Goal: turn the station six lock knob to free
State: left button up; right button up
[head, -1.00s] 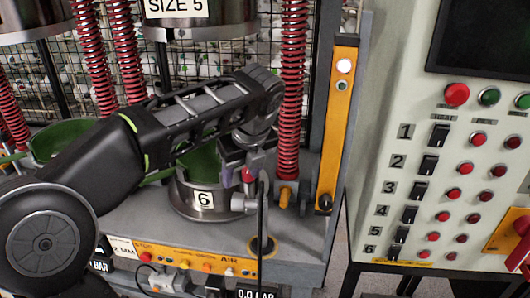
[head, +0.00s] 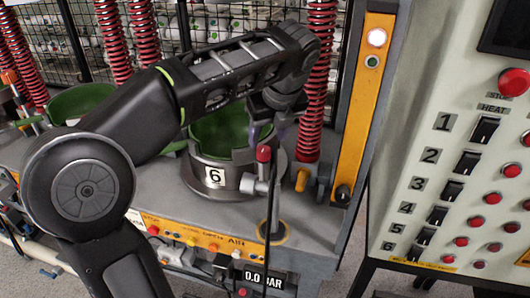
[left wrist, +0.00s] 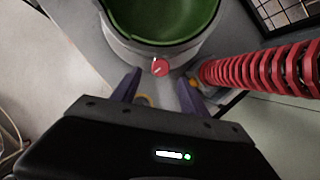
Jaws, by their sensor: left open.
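A red knob with a pale line on its top (left wrist: 160,67) sits at the rim of the station six pot. In the head view a red knob (head: 263,153) tops a grey fitting beside the pot marked 6 (head: 214,176). My left gripper (head: 268,122) reaches over the pot's right side, just above and behind this knob. In the left wrist view its open fingers (left wrist: 159,78) lie to either side of the red knob, with nothing held. I cannot tell whether they touch it. My right gripper is not in view.
A red coiled hose (head: 318,80) stands close right of the gripper. An orange post (head: 366,100) bears a lit lamp and a black knob (head: 342,193). A control panel (head: 440,170) stands at right. Another green pot (head: 80,103) is at left.

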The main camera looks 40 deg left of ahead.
aim_at(264, 150)
pick_arm(q)
jog(key=shift+x, duration=0.85)
jog(key=shift+p+x, duration=0.35)
jog(key=shift+x, duration=1.8)
jog(key=shift+c, duration=0.4)
grip_shut()
